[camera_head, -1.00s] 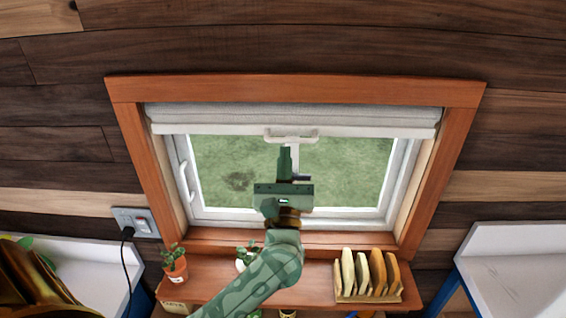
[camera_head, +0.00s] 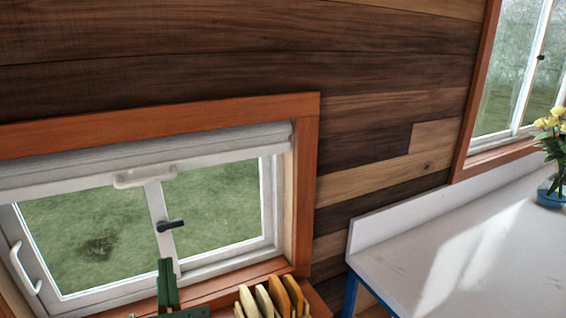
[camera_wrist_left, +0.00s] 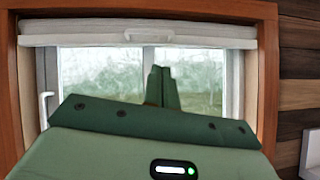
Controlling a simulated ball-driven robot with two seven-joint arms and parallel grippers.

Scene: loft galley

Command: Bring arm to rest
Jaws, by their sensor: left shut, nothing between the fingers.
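My left gripper (camera_head: 167,283) is green and shows at the bottom of the head view, in front of the lower part of the window (camera_head: 150,225). Its narrow fingers point up, lie together and hold nothing. In the left wrist view the shut fingers (camera_wrist_left: 162,88) stand before the window glass, with a wide green plate below them. Most of the left arm is out of the head view. My right gripper is in neither view.
Boards in a wooden rack (camera_head: 270,300) stand just right of my left gripper. A white counter (camera_head: 480,255) fills the right, with yellow flowers in a blue vase (camera_head: 550,192). A roller blind (camera_head: 140,160) hangs at the window top. A second window (camera_head: 515,75) is at upper right.

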